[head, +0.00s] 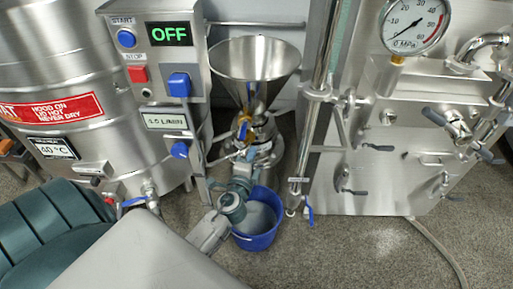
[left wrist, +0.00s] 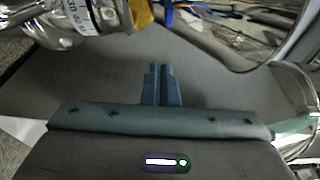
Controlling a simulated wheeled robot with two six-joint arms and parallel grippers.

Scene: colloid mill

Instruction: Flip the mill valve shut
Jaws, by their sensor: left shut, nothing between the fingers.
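The colloid mill stands in the middle of the head view, with a steel hopper (head: 255,58) on top and a steel body below. My left gripper (head: 246,158) is in front of the mill's lower body, above a blue bucket (head: 262,232). In the left wrist view the fingers (left wrist: 157,70) are together with nothing between them. A blue handle (left wrist: 168,13) and a yellow part (left wrist: 141,12) show beyond the fingertips, apart from them in the picture. I cannot tell for sure which blue lever is the mill valve; my gripper partly covers that area in the head view.
A control box (head: 158,80) reading OFF stands left of the mill, beside a large steel tank (head: 60,75). A steel panel with a pressure gauge (head: 414,25) and several valves stands right. A vertical pipe ends in a blue lever (head: 310,215). A hose (head: 440,250) lies on the floor.

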